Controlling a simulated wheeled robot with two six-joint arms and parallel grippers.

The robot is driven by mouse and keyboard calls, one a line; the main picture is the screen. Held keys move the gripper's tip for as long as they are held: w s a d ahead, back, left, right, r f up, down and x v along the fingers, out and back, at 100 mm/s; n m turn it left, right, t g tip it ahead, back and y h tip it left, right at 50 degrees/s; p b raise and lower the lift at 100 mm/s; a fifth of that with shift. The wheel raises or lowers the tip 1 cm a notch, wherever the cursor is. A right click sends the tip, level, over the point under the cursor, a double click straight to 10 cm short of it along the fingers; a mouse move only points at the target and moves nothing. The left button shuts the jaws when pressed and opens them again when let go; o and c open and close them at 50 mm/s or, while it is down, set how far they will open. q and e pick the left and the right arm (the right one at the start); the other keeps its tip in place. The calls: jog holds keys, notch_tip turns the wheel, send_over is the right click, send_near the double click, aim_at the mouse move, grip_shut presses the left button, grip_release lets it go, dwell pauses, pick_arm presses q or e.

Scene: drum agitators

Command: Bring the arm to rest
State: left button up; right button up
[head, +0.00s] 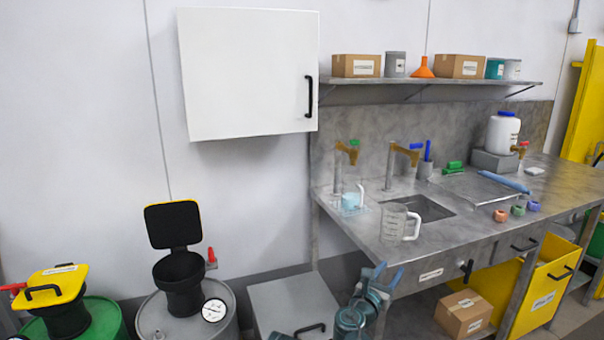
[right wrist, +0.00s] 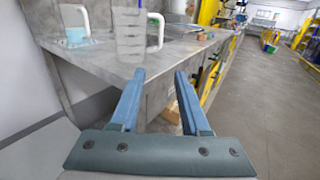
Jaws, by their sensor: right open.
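My right gripper (head: 383,276) is low in front of the left front corner of the steel bench (head: 440,245) in the head view. Its two blue fingers also show in the right wrist view (right wrist: 160,80), spread apart with nothing between them. The bench edge and a clear measuring jug (right wrist: 131,36) lie beyond the fingers in that view. My left gripper is not in view.
The clear jug (head: 398,222) stands near the sink (head: 425,208). Left are a drum with an open black lid (head: 172,225), a drum with a yellow lid (head: 58,283) and a grey box (head: 293,305). A white cabinet (head: 248,73) hangs above. Open floor lies right (right wrist: 265,110).

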jog(key=s+a+f+m+g+y, duration=0.3)
jog(key=s+a+f+m+g, duration=0.25)
jog(key=s+f+m, duration=0.45)
jog(key=s+a+f+m+g+y, duration=0.3)
jog(key=s+a+f+m+g, duration=0.25)
jog(key=s+f+m, duration=0.4)
jog(key=s+a+f+m+g+y, duration=0.2)
jog(key=s+a+m+g+y, duration=0.15)
jog(key=s+a+m, duration=0.2)
pick_arm(q)
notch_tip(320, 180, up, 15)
jog(key=p, duration=1.4)
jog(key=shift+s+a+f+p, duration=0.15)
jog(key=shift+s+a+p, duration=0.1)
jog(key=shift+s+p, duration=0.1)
pick_arm(e)
notch_tip(320, 180, up, 14)
jog(key=shift+w+a+r, duration=0.2)
jog(key=shift+w+a, duration=0.05)
jog(key=shift+a, duration=0.05)
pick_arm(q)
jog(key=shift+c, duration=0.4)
